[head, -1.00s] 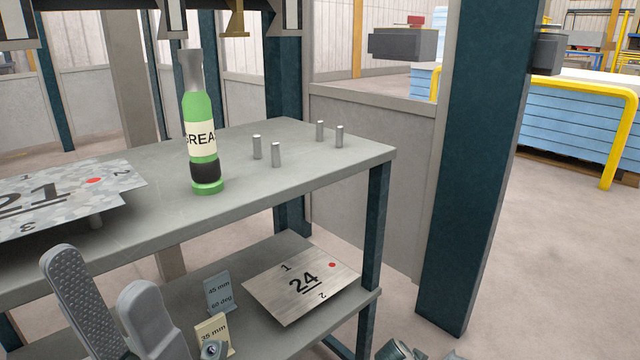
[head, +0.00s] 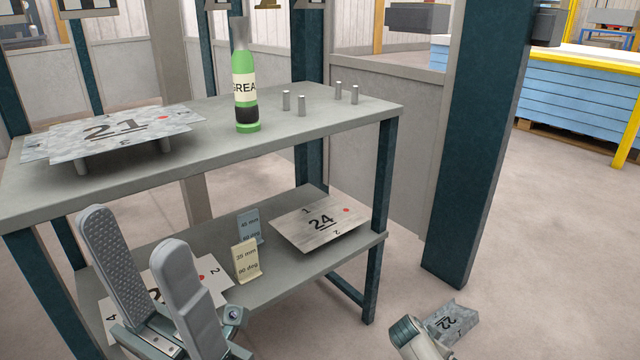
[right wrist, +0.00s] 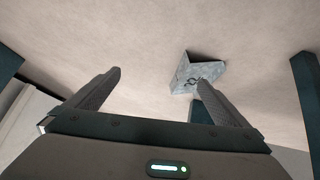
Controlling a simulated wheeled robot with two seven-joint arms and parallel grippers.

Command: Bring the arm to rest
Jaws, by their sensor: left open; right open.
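My left gripper (head: 135,228) is raised at the lower left of the head view, in front of the grey two-level table. Its two grey fingers stand apart with nothing between them.
The table (head: 330,115) holds plates marked 21 (head: 115,130), a green bottle (head: 246,90) and several pegs. Its lower shelf holds plate 24 (head: 320,217) and small signs. A bent piece marked 22 (head: 452,322) lies on the floor.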

